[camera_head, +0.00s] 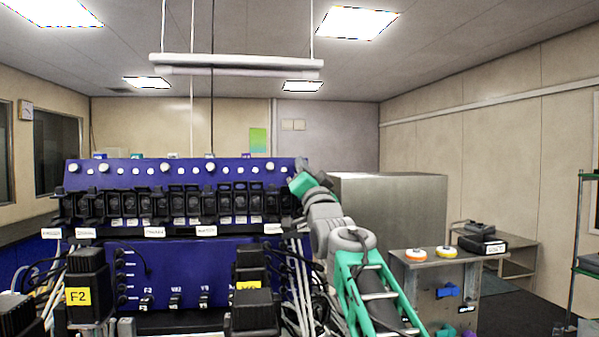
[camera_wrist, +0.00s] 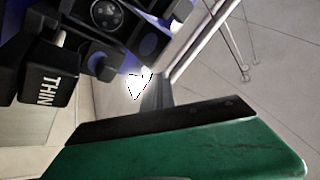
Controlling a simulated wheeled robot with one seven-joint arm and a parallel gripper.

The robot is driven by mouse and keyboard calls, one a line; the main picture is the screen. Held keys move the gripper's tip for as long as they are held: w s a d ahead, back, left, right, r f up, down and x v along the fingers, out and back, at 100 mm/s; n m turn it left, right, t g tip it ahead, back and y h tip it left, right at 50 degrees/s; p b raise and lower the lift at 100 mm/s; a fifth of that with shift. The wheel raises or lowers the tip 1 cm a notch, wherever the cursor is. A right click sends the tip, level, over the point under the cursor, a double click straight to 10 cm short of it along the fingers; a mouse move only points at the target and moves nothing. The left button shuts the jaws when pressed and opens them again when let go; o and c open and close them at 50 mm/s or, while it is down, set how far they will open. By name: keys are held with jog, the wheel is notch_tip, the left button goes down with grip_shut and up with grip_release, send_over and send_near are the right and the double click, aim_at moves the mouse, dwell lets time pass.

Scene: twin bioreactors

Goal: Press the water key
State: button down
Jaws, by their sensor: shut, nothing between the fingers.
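The blue control panel (camera_head: 170,258) stands across the left and middle of the head view. It carries a row of black units (camera_head: 180,203) with small white labels below; most are too small to read, and I cannot tell which key is the water key. My gripper (camera_head: 301,166) is at the panel's right end, beside the last black units, small and partly unclear. In the wrist view, its green and black body fills the bottom, and its dark fingers (camera_wrist: 155,84) look shut and empty. Contact with any key is not visible.
White cables (camera_head: 296,275) hang at the panel's right, close to my arm. A grey cabinet (camera_head: 395,205) stands right of it. A low bench (camera_head: 420,285) holds an orange-and-white disc (camera_head: 416,254) and a yellow-and-white disc (camera_head: 446,252). Open floor (camera_head: 530,295) lies at the far right.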

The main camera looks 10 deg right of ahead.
jog(key=shift+s+b, duration=0.45)
jog(key=shift+b, duration=0.15)
jog(key=s+b, duration=0.1)
jog(key=s+r+b, duration=0.1)
jog(key=s, duration=0.1)
jog(key=s+b, duration=0.1)
jog(key=shift+s+r, duration=0.25)
jog(key=shift+s, duration=0.15)
jog(key=shift+d, duration=0.1)
